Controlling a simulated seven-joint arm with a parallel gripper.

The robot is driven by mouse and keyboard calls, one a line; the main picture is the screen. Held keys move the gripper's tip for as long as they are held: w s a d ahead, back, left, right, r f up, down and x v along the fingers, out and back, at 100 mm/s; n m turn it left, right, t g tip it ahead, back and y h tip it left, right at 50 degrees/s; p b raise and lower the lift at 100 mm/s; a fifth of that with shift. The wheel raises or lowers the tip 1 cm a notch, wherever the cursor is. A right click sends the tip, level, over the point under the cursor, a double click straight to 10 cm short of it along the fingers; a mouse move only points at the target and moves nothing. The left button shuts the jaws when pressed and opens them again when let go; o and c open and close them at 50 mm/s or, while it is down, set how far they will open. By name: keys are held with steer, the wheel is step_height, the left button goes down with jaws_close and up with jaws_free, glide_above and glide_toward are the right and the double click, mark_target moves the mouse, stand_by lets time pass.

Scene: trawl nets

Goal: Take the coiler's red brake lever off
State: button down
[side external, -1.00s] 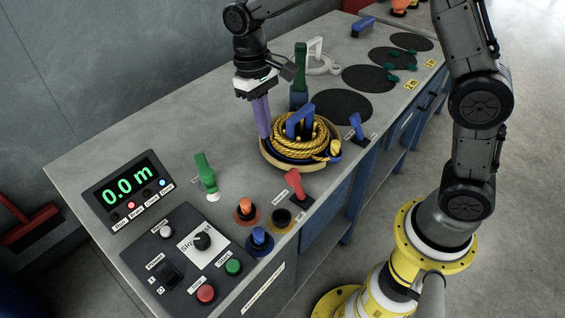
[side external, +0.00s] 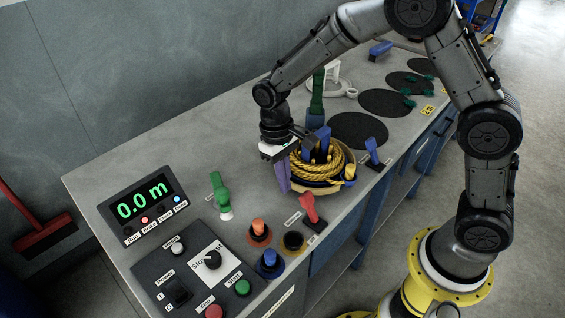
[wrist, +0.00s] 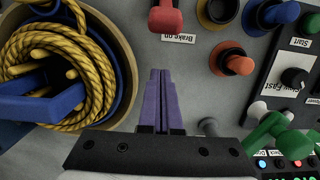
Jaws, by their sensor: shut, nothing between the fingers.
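The red brake lever (side external: 309,207) stands on a dark base near the front edge of the bench, with a label beside it. In the wrist view the lever (wrist: 165,18) is at the top centre, above a "Brake on" label. My gripper (side external: 284,190) has purple fingers and is shut and empty. It points down just left of the lever, apart from it. In the wrist view the closed fingertips (wrist: 160,72) are below the lever with bare bench between. The coiler (side external: 325,188) holds a coil of yellow rope (side external: 341,160) between blue posts, close beside my fingers.
A green lever (side external: 221,193) stands to the left. Orange (side external: 259,228) and blue (side external: 270,260) knobs and an empty dark socket (side external: 293,241) sit near the brake lever. The display (side external: 142,200) reads 0.0 m. A blue lever (side external: 373,152) stands right of the coiler.

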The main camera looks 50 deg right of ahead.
mark_target(310, 208)
steer(key=shift+s+f, duration=0.3)
steer(key=shift+s, duration=0.05)
steer(key=shift+s+r, duration=0.4)
steer(key=shift+s, duration=0.35)
steer(key=shift+s+r, duration=0.4)
steer(key=shift+s, duration=0.35)
steer(key=shift+s+r+t, duration=0.2)
steer(key=shift+t, duration=0.2)
